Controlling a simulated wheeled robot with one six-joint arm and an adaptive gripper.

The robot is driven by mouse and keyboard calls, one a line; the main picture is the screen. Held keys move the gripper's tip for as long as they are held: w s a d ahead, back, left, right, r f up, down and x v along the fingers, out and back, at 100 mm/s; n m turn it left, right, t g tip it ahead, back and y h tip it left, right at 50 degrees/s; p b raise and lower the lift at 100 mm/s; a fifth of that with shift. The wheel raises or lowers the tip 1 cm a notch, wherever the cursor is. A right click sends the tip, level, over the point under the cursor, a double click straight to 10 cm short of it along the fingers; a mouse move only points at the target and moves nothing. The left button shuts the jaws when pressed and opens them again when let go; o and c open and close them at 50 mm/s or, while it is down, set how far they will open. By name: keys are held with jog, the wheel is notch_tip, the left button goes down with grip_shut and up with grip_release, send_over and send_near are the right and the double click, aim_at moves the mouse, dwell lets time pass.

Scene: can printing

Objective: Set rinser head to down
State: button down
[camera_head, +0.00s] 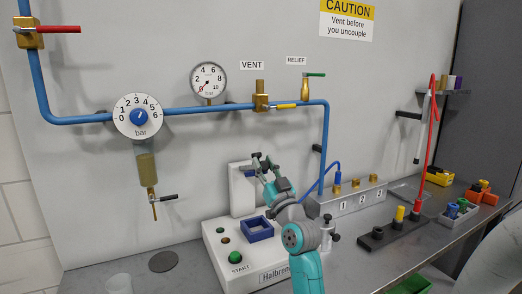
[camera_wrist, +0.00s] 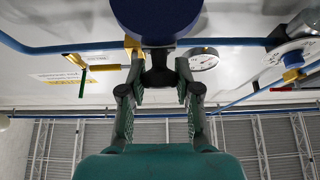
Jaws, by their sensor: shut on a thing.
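My gripper (camera_head: 260,166) is beside the white column (camera_head: 239,192) of the white machine, whose label is partly hidden by my arm. In the wrist view my fingers (camera_wrist: 159,78) are closed on a black stem or handle (camera_wrist: 159,72). A round dark blue part (camera_wrist: 157,18), which looks like the rinser head, is joined to it at the top of that view. In the head view my gripper mostly hides this part. A blue square frame (camera_head: 257,229) sits on the machine's base below my gripper, apart from it.
The machine's START button (camera_head: 222,257) is at the front left. Blue piping (camera_head: 215,107) runs along the wall with valves and a gauge (camera_head: 208,79). A coupling block (camera_head: 350,198) and tool holders (camera_head: 396,232) stand right of my arm. A red hose (camera_head: 431,150) hangs beyond them.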

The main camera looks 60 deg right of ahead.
notch_tip(320, 180, down, 8)
jog(key=s, duration=0.1)
jog(key=shift+s+a, duration=0.15)
jog(key=shift+a, duration=0.25)
jog(key=shift+f, duration=0.15)
jog(key=c, duration=1.1)
grip_release()
jog(key=shift+c, duration=0.2)
jog(key=shift+s, duration=0.1)
jog(key=v, duration=1.1)
jog(key=shift+s+a+f, duration=0.2)
jog(key=shift+s+a, duration=0.05)
jog(key=shift+a, duration=0.05)
